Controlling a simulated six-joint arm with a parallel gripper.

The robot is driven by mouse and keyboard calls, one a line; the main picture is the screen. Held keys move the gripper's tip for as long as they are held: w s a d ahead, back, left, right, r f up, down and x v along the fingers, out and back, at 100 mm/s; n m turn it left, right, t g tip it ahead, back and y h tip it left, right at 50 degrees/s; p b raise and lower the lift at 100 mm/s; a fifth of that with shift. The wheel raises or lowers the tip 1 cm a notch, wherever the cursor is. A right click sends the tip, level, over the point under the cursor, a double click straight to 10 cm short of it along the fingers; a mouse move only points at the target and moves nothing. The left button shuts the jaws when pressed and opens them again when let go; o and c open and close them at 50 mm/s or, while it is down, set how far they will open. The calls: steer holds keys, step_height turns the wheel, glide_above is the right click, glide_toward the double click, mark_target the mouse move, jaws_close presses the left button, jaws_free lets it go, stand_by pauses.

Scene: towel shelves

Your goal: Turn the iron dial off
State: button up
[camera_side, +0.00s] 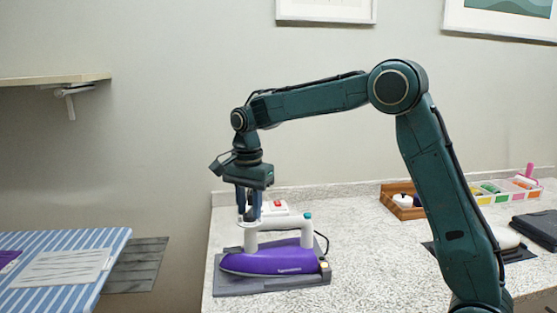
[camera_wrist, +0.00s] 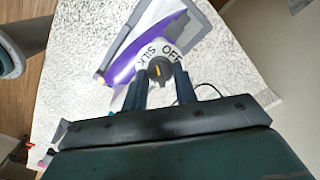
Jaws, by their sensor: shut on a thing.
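The iron (camera_side: 270,260) has a purple body and a white handle and sits on a grey pad (camera_side: 245,286) on the speckled counter. In the wrist view the iron (camera_wrist: 155,32) lies beyond my fingers. Its dark round dial (camera_wrist: 158,69), with a yellow mark, sits on a white collar; the words OFF and SILK show beside it. My gripper (camera_side: 248,207) points down over the handle's left end. In the wrist view my gripper (camera_wrist: 161,84) has its fingers on either side of the dial, shut on it. Where the mark points exactly is hard to tell.
A striped ironing board (camera_side: 60,272) with a folded cloth stands at the left, below a wall shelf (camera_side: 50,80). A white box with a red top (camera_side: 272,206) is behind the iron. A wooden tray (camera_side: 388,197) and coloured bins are at the back right. The counter's middle is clear.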

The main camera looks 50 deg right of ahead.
mark_target(249, 210)
steer(key=m, duration=0.5)
steer(key=shift+m, duration=0.4)
steer(key=m, duration=0.5)
steer(key=o, duration=1)
steer(key=shift+r, duration=0.1)
step_height(249, 210, up, 14)
steer(key=shift+f, duration=0.2)
steer(key=shift+s, duration=0.1)
stand_by(0.5)
